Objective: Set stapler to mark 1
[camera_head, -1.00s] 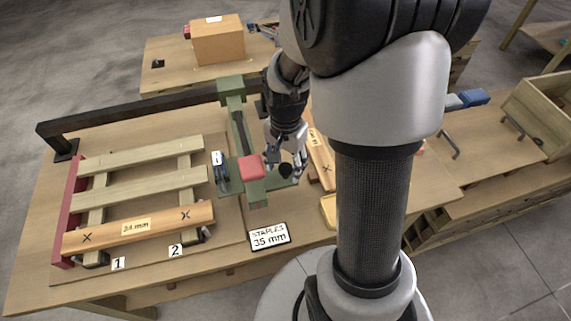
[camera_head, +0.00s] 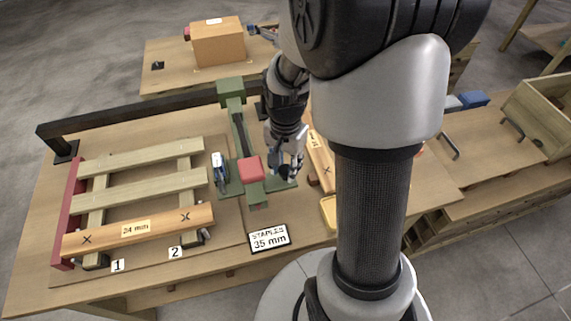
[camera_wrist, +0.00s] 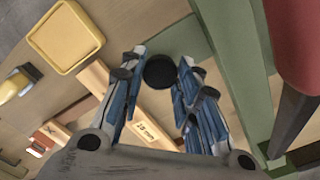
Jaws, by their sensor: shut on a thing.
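The stapler is a green carriage (camera_head: 257,192) with a red block (camera_head: 250,168), at the right end of a long black rail (camera_head: 150,112). It stands right of both number labels. Mark 1 (camera_head: 118,266) is a white label at the front left of the workpiece; mark 2 (camera_head: 176,252) is to its right. My gripper (camera_head: 286,170) is low at the stapler's right side. In the wrist view its blue-lined fingers are around a round black knob (camera_wrist: 160,71), shut on it. The knob is largely hidden in the head view.
Left of the stapler lies a slatted wooden frame (camera_head: 140,185) with a 34 mm front plank (camera_head: 135,230) bearing two X marks. A yellow tray (camera_wrist: 66,37) is nearby.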

